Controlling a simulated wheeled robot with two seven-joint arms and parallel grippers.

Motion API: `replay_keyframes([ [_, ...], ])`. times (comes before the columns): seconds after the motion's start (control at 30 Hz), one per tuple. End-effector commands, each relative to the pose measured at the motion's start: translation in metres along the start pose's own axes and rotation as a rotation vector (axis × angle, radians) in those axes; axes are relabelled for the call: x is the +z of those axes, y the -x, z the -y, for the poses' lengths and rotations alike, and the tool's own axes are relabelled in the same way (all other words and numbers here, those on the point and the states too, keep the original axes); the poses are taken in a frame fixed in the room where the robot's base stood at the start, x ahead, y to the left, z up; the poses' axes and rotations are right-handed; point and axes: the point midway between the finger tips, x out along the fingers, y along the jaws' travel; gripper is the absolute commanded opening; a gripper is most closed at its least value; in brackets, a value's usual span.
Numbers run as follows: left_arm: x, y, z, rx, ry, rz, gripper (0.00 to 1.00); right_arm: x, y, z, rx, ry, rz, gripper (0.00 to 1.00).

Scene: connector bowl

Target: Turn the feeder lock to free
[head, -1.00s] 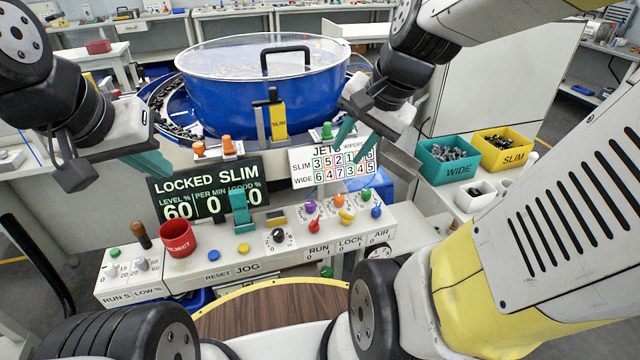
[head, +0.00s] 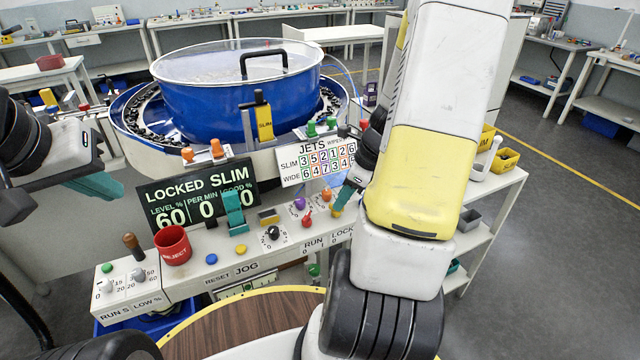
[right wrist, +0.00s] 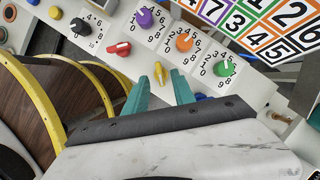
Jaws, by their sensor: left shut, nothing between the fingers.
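The yellow lock knob (head: 336,210) sits on the front panel, between the red RUN knob (head: 307,220) and the mostly hidden AIR knob. In the right wrist view the yellow knob (right wrist: 158,68) shows between and just beyond my fingertips; contact cannot be told. My right gripper (right wrist: 160,78) is open, its teal fingers apart. In the head view my right gripper (head: 346,192) is over the LOCK area, largely hidden by my arm. The display (head: 200,196) reads LOCKED SLIM. My left gripper (head: 98,186) is shut and empty, left of the display.
Orange (right wrist: 184,42), green (right wrist: 222,68) and purple (right wrist: 145,17) jet knobs stand close to my right fingers. A teal lever (head: 233,208) and a red reject cup (head: 173,246) stand on the panel's left half. The blue bowl (head: 215,105) is behind.

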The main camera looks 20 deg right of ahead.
Motion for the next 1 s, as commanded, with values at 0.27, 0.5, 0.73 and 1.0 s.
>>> replay_keyframes([
  [0.27,0.000,0.000,0.000,0.000,0.000,0.000,0.00,0.000,-0.020,0.000,0.000,0.003,0.000,0.31],
  [0.5,0.000,0.000,0.000,0.000,0.000,0.000,0.00,0.001,-0.020,0.000,-0.001,0.004,0.000,0.25],
  [0.73,0.000,0.000,0.000,0.000,0.000,0.000,0.00,0.001,-0.020,0.000,-0.001,0.004,0.000,0.00],
  [1.0,0.000,0.000,0.000,0.000,0.000,0.000,0.00,0.001,-0.020,0.000,0.005,0.017,0.000,0.00],
])
